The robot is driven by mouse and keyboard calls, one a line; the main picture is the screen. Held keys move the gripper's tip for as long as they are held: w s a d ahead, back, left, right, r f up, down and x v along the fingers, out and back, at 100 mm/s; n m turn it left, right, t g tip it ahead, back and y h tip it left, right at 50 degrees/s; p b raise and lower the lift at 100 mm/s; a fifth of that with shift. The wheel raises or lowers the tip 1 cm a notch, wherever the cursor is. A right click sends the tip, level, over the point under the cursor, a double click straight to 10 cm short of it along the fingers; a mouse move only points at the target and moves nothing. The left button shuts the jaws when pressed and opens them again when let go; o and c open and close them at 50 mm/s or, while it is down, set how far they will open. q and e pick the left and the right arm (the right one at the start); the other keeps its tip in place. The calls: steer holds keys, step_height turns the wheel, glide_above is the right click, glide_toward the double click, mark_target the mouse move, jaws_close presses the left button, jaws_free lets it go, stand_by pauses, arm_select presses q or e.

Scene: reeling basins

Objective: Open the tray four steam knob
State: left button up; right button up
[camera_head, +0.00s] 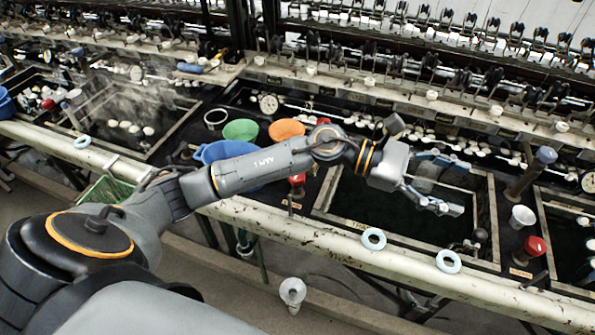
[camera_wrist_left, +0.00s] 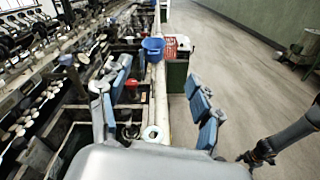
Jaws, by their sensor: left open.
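Red steam knobs stand on the basin bench in the head view: one (camera_head: 533,247) right of the basin under my gripper, one (camera_head: 297,180) beside my left forearm, and one (camera_head: 48,104) at far left. I cannot tell from any label which belongs to tray four. My left gripper (camera_head: 442,182) is open and empty above the dark basin, left of and apart from the right-hand knob. Its blue-padded fingers are spread wide in the left wrist view (camera_wrist_left: 158,105). A small red knob (camera_wrist_left: 131,83) also shows there. My right gripper (camera_wrist_left: 262,152) seems to show at lower right, too small to judge.
A dark post with a blue-grey top (camera_head: 545,155) and a white cup (camera_head: 522,216) stand near the right-hand knob. Pale rings (camera_head: 448,261) lie on the front rail. Green (camera_head: 240,130) and orange (camera_head: 286,130) bowls sit behind my forearm. The aisle floor is open.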

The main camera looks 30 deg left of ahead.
arm_select(q)
steer(key=w+a+f+m+g+y, duration=0.1)
steer(key=a+f+m+g+y, duration=0.1)
steer(key=a+f+m+y, duration=0.45)
steer(key=w+a+m+g+y, duration=0.2)
steer(key=a+m+y, duration=0.6)
steer(key=a, duration=1.9)
steer(key=f+n+p, duration=0.1)
steer(key=f, duration=0.3)
steer(key=f+n+y+p, duration=0.1)
steer(key=f, duration=0.4)
steer(key=f+n+y+p, duration=0.1)
steer(key=f, duration=0.3)
steer(key=shift+s+d+f+y+p, duration=0.2)
steer(key=shift+d+y+p, duration=0.05)
steer(key=shift+d+p, duration=0.15)
steer(key=shift+c, duration=0.5)
steer(key=c, duration=1.1)
